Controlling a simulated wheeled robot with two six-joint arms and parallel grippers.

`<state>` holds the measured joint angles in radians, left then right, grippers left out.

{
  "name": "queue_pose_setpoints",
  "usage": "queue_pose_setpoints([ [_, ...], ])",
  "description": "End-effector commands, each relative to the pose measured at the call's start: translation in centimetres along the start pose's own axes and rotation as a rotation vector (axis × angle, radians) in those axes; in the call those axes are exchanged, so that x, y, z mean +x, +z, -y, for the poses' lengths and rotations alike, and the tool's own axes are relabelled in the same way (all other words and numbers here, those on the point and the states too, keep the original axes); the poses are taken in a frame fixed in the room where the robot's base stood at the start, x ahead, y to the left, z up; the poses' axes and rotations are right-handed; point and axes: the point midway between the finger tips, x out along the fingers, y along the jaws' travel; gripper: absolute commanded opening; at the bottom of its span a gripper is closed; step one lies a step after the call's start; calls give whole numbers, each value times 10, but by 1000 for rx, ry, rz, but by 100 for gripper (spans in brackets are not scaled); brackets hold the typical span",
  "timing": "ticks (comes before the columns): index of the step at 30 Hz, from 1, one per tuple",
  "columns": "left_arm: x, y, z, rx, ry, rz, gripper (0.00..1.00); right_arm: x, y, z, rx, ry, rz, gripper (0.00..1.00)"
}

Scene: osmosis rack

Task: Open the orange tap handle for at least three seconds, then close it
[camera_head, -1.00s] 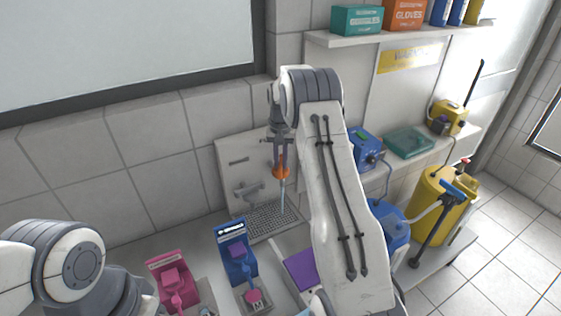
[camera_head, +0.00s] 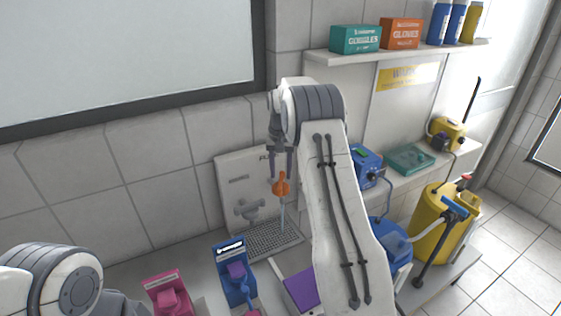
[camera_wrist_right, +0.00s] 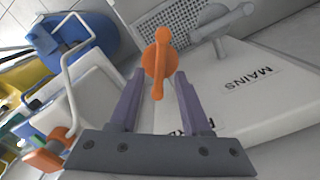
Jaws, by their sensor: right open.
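The orange tap handle (camera_head: 281,186) is on the white panel at the back of the bench. A thin pale blue streak (camera_head: 282,214), which looks like running water, drops below it to the grey perforated drain (camera_head: 270,240). My right gripper (camera_head: 281,174) is at the handle. In the right wrist view the orange handle (camera_wrist_right: 158,66) shows between and just beyond the open fingertips (camera_wrist_right: 158,75), with a gap on both sides. Its lever lies roughly along the finger direction. My left gripper is out of view; only part of the left arm shows at lower left.
A grey tap (camera_head: 249,208) is left of the orange one. Pink (camera_head: 168,292) and blue (camera_head: 233,268) stands are in front. A blue drum (camera_head: 390,243) and yellow tank (camera_head: 432,222) are at right. My right arm hides part of the bench.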

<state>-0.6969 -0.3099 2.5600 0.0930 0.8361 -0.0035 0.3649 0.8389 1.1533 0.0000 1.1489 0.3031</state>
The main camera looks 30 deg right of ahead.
Motion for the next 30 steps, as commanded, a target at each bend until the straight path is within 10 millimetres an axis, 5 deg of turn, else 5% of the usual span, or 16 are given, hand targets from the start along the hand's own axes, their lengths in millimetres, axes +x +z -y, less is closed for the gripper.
queue_pose_setpoints([
  [12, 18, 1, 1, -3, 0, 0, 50, -70, -1, 0, 0, -1, -3, 48],
  [30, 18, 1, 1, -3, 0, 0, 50, -76, 0, 0, -1, 0, -1, 48],
])
